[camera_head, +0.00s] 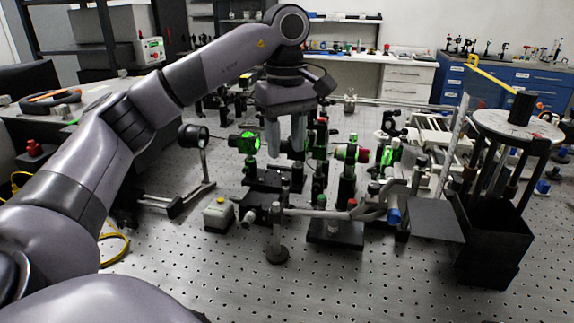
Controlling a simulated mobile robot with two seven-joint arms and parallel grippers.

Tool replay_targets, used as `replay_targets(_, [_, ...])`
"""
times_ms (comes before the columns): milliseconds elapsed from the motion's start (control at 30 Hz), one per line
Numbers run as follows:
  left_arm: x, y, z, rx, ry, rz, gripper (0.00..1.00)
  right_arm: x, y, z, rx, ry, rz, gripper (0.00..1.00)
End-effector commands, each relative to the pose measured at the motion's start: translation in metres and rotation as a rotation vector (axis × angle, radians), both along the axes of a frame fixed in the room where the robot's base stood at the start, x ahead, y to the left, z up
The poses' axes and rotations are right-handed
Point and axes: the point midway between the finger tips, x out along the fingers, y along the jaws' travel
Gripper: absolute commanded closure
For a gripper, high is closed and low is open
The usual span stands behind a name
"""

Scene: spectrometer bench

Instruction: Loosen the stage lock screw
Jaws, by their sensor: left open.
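My left gripper (285,136) hangs down from the left arm over the middle of the optical bench, with its two fingers apart and nothing visible between them. It is among optical mounts, just right of a green-lit mount (245,142) and left of a mount with a red part (350,153). Small black stages (268,181) stand below the gripper. I cannot tell which small part is the stage lock screw. My right gripper is not in view.
Several posts and mounts crowd the bench around the gripper. A round-topped black stand (517,122) is at the right, beside a flat dark plate (431,219). The perforated bench top (350,285) is clear at the front.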

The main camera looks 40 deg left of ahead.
Motion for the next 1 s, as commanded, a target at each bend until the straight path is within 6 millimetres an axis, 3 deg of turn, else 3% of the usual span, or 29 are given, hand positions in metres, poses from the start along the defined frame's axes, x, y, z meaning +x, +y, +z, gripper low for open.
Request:
replay_targets(367, [-0.001,0.0,-0.048,0.0,0.003,0.0,0.57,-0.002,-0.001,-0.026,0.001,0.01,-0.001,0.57])
replay_targets(500, [-0.001,0.0,-0.061,0.001,0.003,0.0,0.57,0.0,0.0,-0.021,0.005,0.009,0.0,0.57])
replay_targets(900, [0.0,0.0,-0.071,0.0,0.0,0.0,0.57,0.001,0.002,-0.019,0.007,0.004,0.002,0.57])
replay_targets(967, [0.0,0.0,-0.071,0.0,0.0,0.0,0.73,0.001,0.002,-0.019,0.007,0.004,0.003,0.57])
replay_targets(1000, [0.0,0.0,-0.071,0.0,0.0,0.0,0.86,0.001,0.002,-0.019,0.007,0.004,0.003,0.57])
